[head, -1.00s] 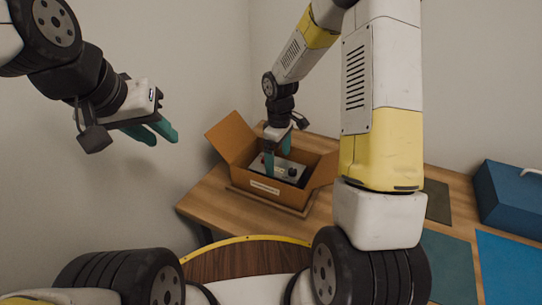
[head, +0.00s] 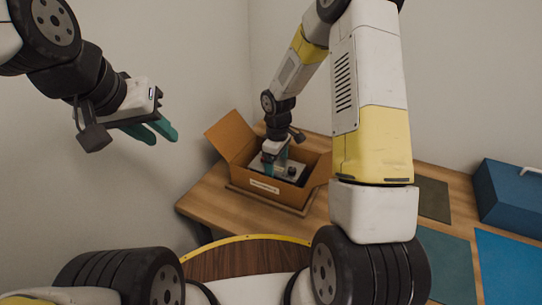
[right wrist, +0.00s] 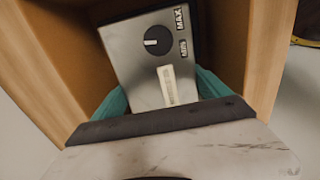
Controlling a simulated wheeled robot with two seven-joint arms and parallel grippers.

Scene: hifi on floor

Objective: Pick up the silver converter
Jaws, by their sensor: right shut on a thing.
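The silver converter (head: 290,170) lies inside an open cardboard box (head: 251,181) on the wooden table. In the right wrist view the converter (right wrist: 152,62) shows a black knob, MAX and MIN labels and a pale strip. My right gripper (head: 273,165) reaches down into the box. In the right wrist view its teal fingers (right wrist: 160,97) stand on both sides of the converter, shut on it. The fingertips are hidden. My left gripper (head: 164,130) is in the air at the left, empty, with its teal fingers apart.
The box walls stand close around my right gripper, with flaps folded outward. A blue case (head: 512,200) stands at the right of the table (head: 215,197). Flat mats, one dark (head: 433,199) and one blue (head: 510,262), lie nearby.

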